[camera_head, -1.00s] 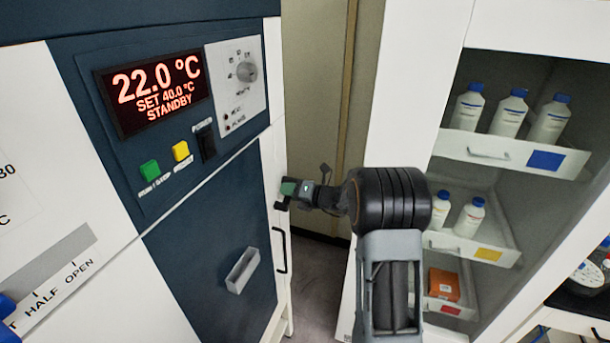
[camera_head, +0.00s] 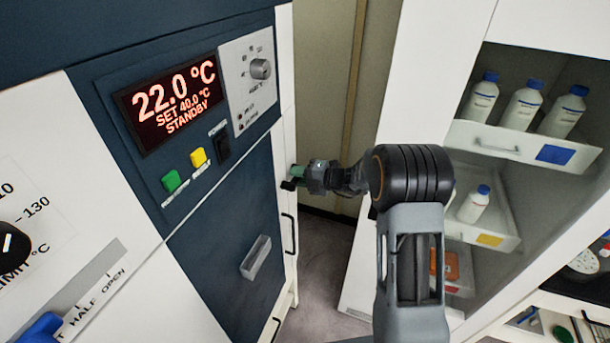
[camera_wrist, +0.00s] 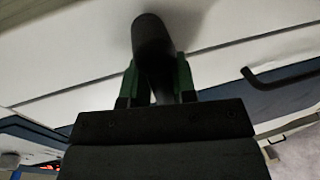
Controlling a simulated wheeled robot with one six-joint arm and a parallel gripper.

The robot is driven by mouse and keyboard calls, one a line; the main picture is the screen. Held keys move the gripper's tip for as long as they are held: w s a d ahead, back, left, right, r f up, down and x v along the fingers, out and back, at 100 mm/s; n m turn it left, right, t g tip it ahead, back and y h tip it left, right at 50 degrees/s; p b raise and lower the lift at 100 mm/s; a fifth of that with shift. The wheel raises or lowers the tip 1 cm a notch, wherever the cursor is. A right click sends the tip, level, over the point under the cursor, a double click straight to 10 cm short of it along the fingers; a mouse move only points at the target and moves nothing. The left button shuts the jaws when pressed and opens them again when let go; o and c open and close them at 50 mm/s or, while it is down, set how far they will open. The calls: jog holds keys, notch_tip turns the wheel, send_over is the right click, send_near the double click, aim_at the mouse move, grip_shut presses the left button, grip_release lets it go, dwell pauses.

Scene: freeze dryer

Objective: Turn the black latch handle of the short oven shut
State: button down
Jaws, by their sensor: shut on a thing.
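The short oven (camera_head: 215,225) has a dark blue front with a lit display and fills the left of the head view. Its black latch handle (camera_head: 289,185) is at the right edge of the front, mostly hidden by my gripper (camera_head: 295,174). In the wrist view the latch handle (camera_wrist: 152,38) is a dark rounded bar against the white panel. My gripper's green fingers (camera_wrist: 155,85) are on both sides of it, shut on it. Its exact turn angle is hard to tell.
A black bar handle (camera_head: 289,233) is on the white panel below the latch. A grey pull (camera_head: 256,257) projects from the blue front. A white cabinet with open drawers of bottles (camera_head: 527,105) stands at the right. Floor (camera_head: 322,250) shows between.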

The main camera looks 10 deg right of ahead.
jog(key=shift+d, duration=0.1)
dwell(0.3)
jog(key=c, duration=1)
grip_release()
jog(key=shift+w+d, duration=0.1)
jog(key=shift+w, duration=0.05)
jog(key=shift+c, duration=0.2)
jog(key=shift+o, duration=0.3)
jog(key=b+v, duration=0.2)
jog(key=v, duration=0.5)
jog(key=shift+d, duration=0.1)
